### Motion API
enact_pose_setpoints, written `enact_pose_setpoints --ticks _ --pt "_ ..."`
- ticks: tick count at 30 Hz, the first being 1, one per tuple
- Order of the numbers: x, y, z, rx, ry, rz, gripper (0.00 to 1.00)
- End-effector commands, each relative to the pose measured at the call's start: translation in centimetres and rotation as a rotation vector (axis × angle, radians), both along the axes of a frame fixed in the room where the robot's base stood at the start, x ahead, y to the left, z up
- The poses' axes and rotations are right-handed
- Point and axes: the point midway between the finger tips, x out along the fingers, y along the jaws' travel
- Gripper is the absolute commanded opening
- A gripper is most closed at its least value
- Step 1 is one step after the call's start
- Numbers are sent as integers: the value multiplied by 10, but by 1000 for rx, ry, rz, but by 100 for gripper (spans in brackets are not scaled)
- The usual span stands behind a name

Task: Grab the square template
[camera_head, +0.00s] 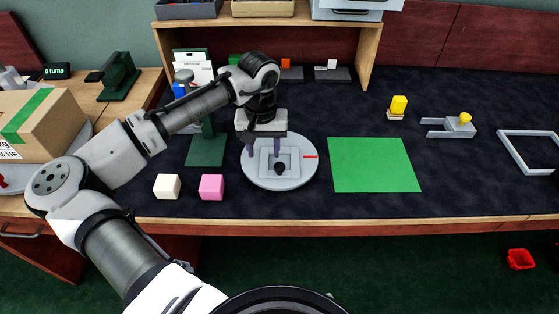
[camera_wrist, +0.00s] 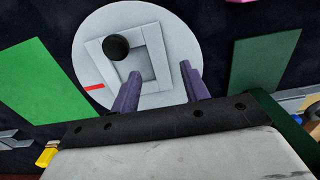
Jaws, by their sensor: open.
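A grey square template (camera_head: 291,169) with a square frame shape and a black knob (camera_head: 280,168) lies on a round light-grey turntable (camera_head: 256,179). In the wrist view the template (camera_wrist: 97,58) shows with its black knob (camera_wrist: 116,47) near one side of the frame. My gripper (camera_head: 264,148) is open, with its two purple fingers apart and nothing between them. In the wrist view my gripper (camera_wrist: 160,72) points toward the turntable, its fingertips over the template's near edge and side. I cannot tell whether the fingers touch it.
A green mat (camera_head: 374,165) lies right of the turntable. A white cube (camera_head: 167,187) and a pink cube (camera_head: 211,187) sit front left. A dark green stand (camera_head: 206,151) is close on the left. A larger white square frame (camera_head: 527,151) lies far right.

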Motion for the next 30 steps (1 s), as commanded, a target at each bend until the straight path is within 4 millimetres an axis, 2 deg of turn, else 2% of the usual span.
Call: enact_pose_setpoints --ticks 5,12,22,30 --pt "0 0 -18 0 0 1 45" --pt "0 0 -20 0 -1 1 45" --pt "0 0 -20 0 -1 1 2" --pt "0 0 -19 0 -2 1 0"
